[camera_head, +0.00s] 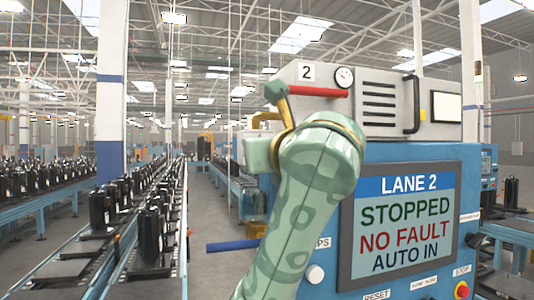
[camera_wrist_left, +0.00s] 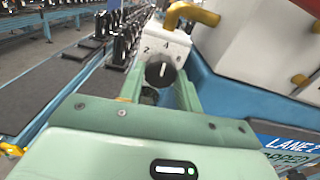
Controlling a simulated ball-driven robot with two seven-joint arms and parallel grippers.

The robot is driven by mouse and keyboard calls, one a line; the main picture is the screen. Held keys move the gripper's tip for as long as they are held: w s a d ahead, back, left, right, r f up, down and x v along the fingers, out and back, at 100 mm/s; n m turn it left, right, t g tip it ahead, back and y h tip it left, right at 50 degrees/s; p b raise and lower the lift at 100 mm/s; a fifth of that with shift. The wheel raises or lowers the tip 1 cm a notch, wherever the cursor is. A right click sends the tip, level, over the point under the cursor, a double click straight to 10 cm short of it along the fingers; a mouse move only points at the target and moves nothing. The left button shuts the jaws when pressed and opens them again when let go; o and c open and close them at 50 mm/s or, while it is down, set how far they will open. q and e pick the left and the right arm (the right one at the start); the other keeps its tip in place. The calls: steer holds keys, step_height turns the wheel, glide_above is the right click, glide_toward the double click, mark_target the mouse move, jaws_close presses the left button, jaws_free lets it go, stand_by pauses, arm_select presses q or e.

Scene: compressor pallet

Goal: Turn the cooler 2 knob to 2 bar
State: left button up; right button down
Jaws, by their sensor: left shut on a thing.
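In the left wrist view, the black round knob (camera_wrist_left: 160,71) with a white pointer line sits on a pale box face marked with small figures, a 2 and a 4 among them. My left gripper (camera_wrist_left: 160,88) is shut on the knob, one green finger on each side. The pointer's exact setting is hard to read. In the head view, my left gripper (camera_head: 261,153) is beside the grey cooler unit (camera_head: 310,108) with a "2" sign, and the knob is hidden. A round gauge (camera_head: 344,77) sits on the cooler; its reading is too small to tell. My right gripper is out of view.
A blue cabinet's screen (camera_head: 402,222) reads "LANE 2 STOPPED NO FAULT AUTO IN". A yellow pipe (camera_wrist_left: 190,13) bends close above the knob. A red bar (camera_head: 320,92) and a black handle (camera_head: 411,76) are on the cooler. Conveyors with black compressors (camera_head: 150,235) run at left.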

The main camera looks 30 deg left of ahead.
arm_select(q)
steer(key=n+b, duration=0.3)
steer(key=n, duration=0.8)
steer(key=shift+w+b, duration=0.1)
steer(key=shift+b, duration=0.25)
stand_by(0.4)
steer(key=o, duration=1)
steer(key=shift+d, duration=0.1)
